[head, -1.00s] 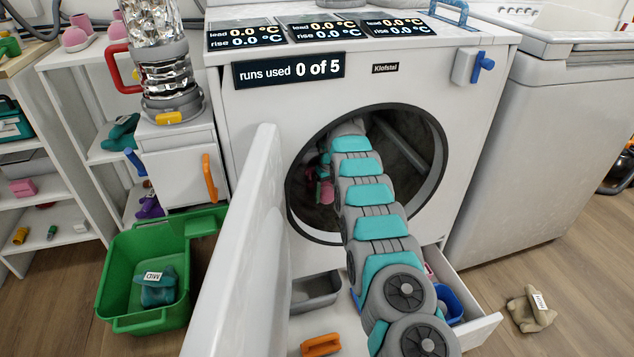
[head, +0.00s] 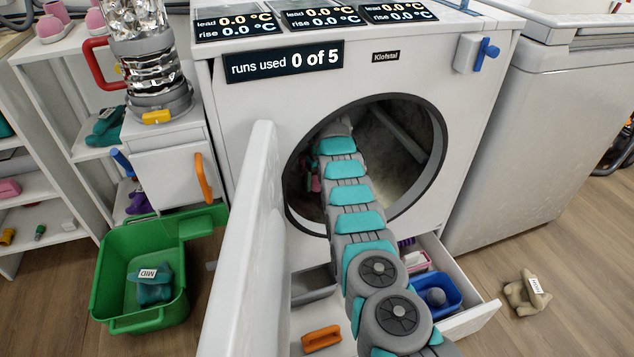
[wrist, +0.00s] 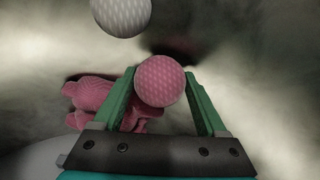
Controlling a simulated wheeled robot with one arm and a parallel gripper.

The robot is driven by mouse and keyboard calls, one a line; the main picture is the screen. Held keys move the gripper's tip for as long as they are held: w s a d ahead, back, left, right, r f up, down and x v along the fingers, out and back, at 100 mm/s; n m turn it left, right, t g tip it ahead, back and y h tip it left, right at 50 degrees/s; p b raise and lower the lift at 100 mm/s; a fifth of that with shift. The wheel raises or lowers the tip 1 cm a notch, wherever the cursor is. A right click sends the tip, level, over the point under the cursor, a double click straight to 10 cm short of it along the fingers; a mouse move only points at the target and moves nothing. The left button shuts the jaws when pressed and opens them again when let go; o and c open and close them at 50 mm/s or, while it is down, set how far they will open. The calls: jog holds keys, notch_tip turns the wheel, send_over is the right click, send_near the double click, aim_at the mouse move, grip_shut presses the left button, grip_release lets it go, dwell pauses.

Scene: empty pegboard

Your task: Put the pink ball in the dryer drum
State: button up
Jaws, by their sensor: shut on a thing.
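The dryer drum (head: 395,150) is the dark round opening in the white dryer front, and its door stands open at the left. My arm reaches through the opening, and the gripper end is hidden inside in the head view. In the wrist view my gripper (wrist: 160,85) is shut on the pink ball (wrist: 160,80), held between the green fingers. The blurred grey drum wall lies around it. A pink cloth item (wrist: 100,100) lies beside and partly behind the left finger. A whitish ball (wrist: 121,14) shows ahead at the top.
The open white door (head: 243,240) stands close left of my arm. An open drawer (head: 470,320) below holds a blue tray (head: 433,292). A green bin (head: 140,318) with a MID-tagged cloth stands left. A tan tagged item (head: 527,292) lies on the floor at right.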

aim_at(318, 178)
jog(key=shift+f, duration=0.45)
jog(key=shift+f, duration=0.15)
jog(key=o, duration=1.3)
jog(key=shift+c, duration=0.2)
jog(key=shift+r, duration=0.6)
jog(key=r, duration=0.7)
jog(key=shift+s+d+r+b, duration=0.2)
jog(key=shift+s+d+b, duration=0.05)
jog(key=shift+s+b, duration=0.15)
